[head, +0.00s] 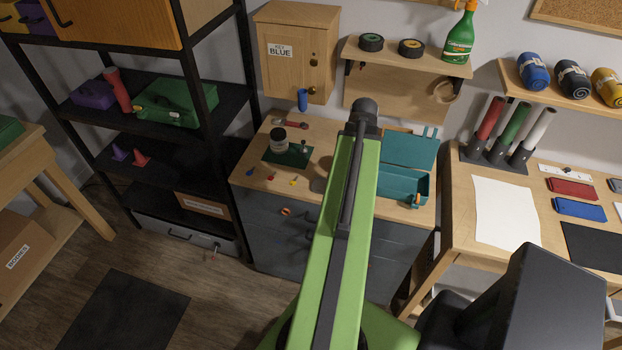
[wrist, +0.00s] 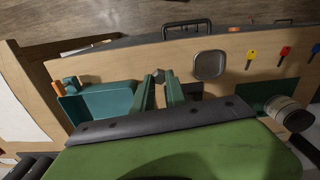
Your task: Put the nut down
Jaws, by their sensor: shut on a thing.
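In the wrist view my gripper (wrist: 160,82) is shut on a small grey hex nut (wrist: 158,75), held at the fingertips over the wooden bench top (wrist: 130,70). I cannot tell how far the nut is above the wood. A grey rounded dish (wrist: 209,65) lies just right of the nut, apart from it. The dish also shows in the head view (head: 318,185), left of my green arm. My arm hides the gripper and the nut in the head view.
An open teal toolbox (wrist: 98,106) stands left of my gripper in the wrist view; it also shows in the head view (head: 385,186). Coloured keys (wrist: 251,54) lie beyond the dish. A jar (head: 279,140) stands on a green mat (head: 298,157). Drawers (head: 268,232) front the bench.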

